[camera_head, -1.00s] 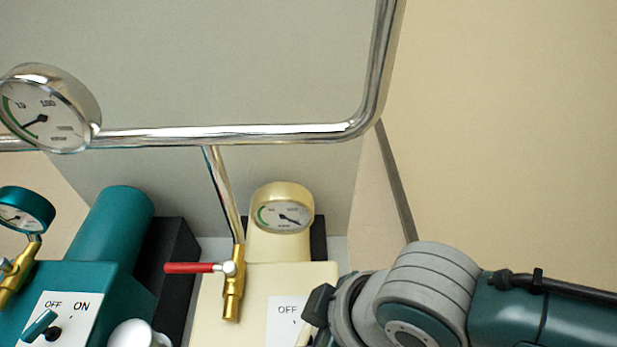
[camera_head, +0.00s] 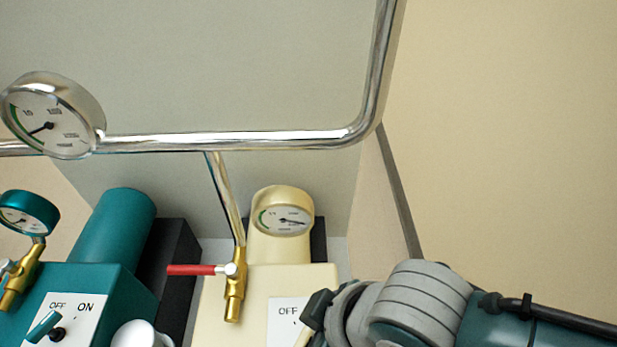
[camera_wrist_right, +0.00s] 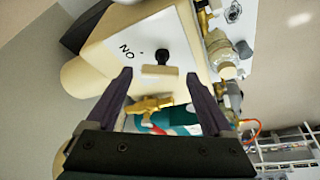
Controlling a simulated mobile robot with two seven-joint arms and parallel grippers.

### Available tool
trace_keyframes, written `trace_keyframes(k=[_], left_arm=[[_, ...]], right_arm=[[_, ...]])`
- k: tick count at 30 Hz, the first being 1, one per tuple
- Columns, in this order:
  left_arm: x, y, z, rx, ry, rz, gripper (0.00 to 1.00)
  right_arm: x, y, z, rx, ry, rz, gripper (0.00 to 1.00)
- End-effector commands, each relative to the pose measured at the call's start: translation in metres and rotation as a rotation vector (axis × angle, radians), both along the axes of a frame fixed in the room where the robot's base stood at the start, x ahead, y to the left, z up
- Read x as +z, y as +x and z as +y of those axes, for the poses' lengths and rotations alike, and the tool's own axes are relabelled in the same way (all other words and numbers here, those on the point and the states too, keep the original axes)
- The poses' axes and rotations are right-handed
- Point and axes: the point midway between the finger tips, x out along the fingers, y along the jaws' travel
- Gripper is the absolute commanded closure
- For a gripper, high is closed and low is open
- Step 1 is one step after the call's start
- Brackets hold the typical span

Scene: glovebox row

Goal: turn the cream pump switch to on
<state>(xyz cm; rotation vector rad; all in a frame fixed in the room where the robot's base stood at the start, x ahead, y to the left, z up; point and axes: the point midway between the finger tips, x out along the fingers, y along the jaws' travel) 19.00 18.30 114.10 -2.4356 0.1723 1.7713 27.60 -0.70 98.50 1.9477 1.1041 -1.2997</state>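The cream pump (camera_head: 215,320) stands at the bottom centre of the head view. Its white switch plate (camera_head: 283,315) shows OFF; my right arm hides the rest. In the right wrist view the cream pump (camera_wrist_right: 107,50) fills the upper middle, with ON readable on its plate. The switch, a cream lever (camera_wrist_right: 160,70) on a black pivot, shows there; I cannot tell which setting it is in. My right gripper (camera_wrist_right: 158,76) is open, its fingers on either side of the lever, with no contact visible.
A teal pump (camera_head: 120,285) with its own OFF/ON switch stands to the left. A red-handled brass valve (camera_head: 234,285) rises by the cream pump under a chrome pipe (camera_head: 250,140). A beige wall (camera_head: 510,130) is at right. A wire rack (camera_wrist_right: 285,150) shows in the wrist view.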

Motion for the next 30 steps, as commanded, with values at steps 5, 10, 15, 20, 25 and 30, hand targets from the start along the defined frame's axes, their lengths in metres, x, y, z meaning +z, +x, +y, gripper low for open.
trace_keyframes(k=[5, 10, 15, 20, 25, 30], left_arm=[[0.000, 0.000, 0.001, -0.003, 0.004, 0.000, 0.50], [0.002, 0.000, 0.001, -0.004, 0.005, 0.000, 0.50], [0.014, 0.000, 0.001, -0.003, 0.004, 0.000, 0.50], [0.023, 0.000, 0.001, -0.003, 0.004, 0.000, 0.50], [0.028, 0.000, 0.000, -0.001, 0.001, 0.000, 0.50], [0.029, 0.000, -0.001, 0.002, -0.003, 0.000, 0.50]], right_arm=[[0.000, 0.000, 0.000, 0.001, -0.001, 0.000, 0.10], [0.004, -0.001, -0.002, 0.002, -0.001, 0.000, 0.10], [0.026, -0.005, -0.009, 0.002, 0.000, -0.001, 0.10], [0.053, -0.011, -0.019, 0.002, -0.001, -0.002, 0.10], [0.076, -0.016, -0.027, 0.001, -0.001, -0.001, 0.10], [0.089, -0.019, -0.032, 0.001, -0.001, 0.000, 0.10]])
